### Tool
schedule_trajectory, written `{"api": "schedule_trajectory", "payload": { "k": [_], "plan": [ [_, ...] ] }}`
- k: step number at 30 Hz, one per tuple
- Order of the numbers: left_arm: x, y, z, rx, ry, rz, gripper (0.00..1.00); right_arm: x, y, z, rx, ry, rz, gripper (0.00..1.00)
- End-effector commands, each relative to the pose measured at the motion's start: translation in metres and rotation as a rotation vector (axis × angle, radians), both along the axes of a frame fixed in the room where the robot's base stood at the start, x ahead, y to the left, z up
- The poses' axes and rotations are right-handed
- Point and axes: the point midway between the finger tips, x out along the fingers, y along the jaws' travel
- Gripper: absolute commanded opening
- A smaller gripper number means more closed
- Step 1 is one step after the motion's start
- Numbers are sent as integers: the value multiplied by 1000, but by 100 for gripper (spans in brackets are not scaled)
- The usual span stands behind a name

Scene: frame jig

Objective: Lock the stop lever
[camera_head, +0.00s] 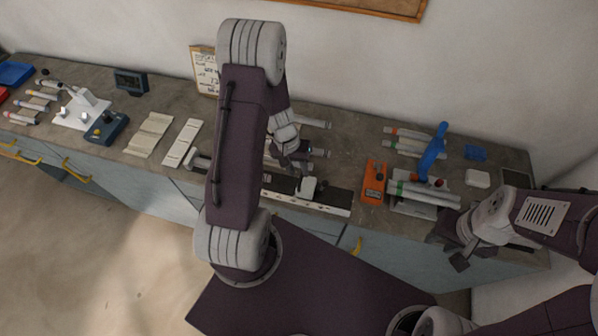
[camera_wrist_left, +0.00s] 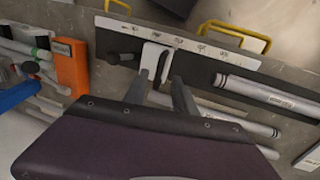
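A black rail with a pale marked strip (camera_head: 325,207) runs along the bench's front edge; it crosses the top of the left wrist view (camera_wrist_left: 200,45). A white stop block (camera_head: 308,186) sits on this rail. In the left wrist view the white stop (camera_wrist_left: 150,56) has a dark lever-like part (camera_wrist_left: 166,66) at its right side. My left gripper (camera_head: 297,168) is above the rail at the stop. In the left wrist view its fingers (camera_wrist_left: 158,88) are apart, just short of the stop, with nothing gripped. My right gripper (camera_head: 452,247) hangs empty before the bench's right end, fingers apart.
An orange block (camera_head: 374,182) stands right of the rail. Beyond it are tubes on a rack and a blue-handled tool (camera_head: 433,152). A pale tube (camera_wrist_left: 265,92) lies along the rail. More tubes lie behind. A blue-grey device (camera_head: 107,127) stands at left.

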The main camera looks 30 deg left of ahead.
Motion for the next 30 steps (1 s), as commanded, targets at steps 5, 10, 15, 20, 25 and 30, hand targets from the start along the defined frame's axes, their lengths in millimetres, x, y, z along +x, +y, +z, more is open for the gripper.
{"api": "schedule_trajectory", "payload": {
  "k": [5, 10, 15, 20, 25, 30],
  "plan": [
    [1, -4, -21, 0, 0, -1, 33, 0, 0, -4, 0, 0, 0, 33],
    [2, -5, -23, 2, -2, -2, 33, 0, 0, -4, 0, 0, 0, 33],
    [2, -5, -23, 0, -1, -2, 16, 0, 0, -4, 0, 0, 0, 33],
    [2, -5, -23, 0, -1, -2, 0, 0, 0, -4, 0, 0, 0, 33],
    [2, -5, -23, 0, -1, -2, 0, 0, 0, -4, 0, 0, 0, 33],
    [2, -5, -23, 0, -1, -1, 0, 0, 0, -4, 0, 0, 0, 33]
  ]
}}
